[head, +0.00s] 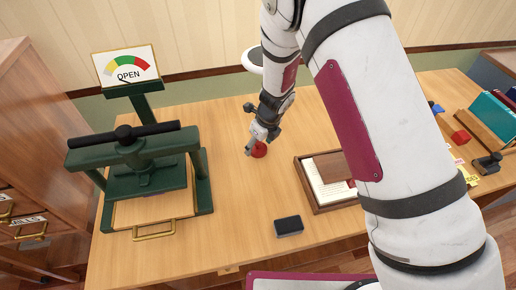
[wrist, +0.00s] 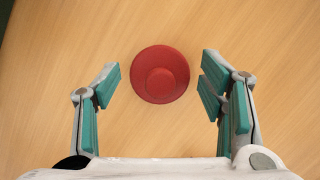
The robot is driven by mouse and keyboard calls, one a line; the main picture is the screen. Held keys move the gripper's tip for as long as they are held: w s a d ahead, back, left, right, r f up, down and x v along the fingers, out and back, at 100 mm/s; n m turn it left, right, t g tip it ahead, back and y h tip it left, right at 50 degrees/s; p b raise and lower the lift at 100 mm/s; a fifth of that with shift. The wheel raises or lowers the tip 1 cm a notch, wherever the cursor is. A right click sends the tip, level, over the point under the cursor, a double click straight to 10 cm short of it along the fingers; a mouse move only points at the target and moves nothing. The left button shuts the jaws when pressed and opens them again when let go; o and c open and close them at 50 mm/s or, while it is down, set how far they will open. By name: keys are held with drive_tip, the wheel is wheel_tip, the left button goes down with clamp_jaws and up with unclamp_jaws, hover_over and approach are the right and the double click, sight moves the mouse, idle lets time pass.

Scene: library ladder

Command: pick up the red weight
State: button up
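The red weight (wrist: 160,76) is a round piece with a smaller raised knob, standing on the wooden table. In the wrist view it lies between and slightly beyond my fingertips, with a gap on each side. My gripper (wrist: 160,85) is open, with its teal-padded fingers apart and nothing between them touching the weight. In the head view the red weight (head: 259,150) shows partly behind my gripper (head: 251,148), which points down at it. The height of my fingertips above the table is hard to tell.
A green press (head: 135,165) stands at the left below an OPEN dial sign (head: 125,66). A wooden tray with papers (head: 310,189) is right of the weight, and a dark block (head: 288,226) lies in front. A red block (head: 461,137) and a book rack (head: 490,125) are far right.

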drive_tip(key=c, duration=1.1)
drive_tip(key=shift+r, duration=0.1)
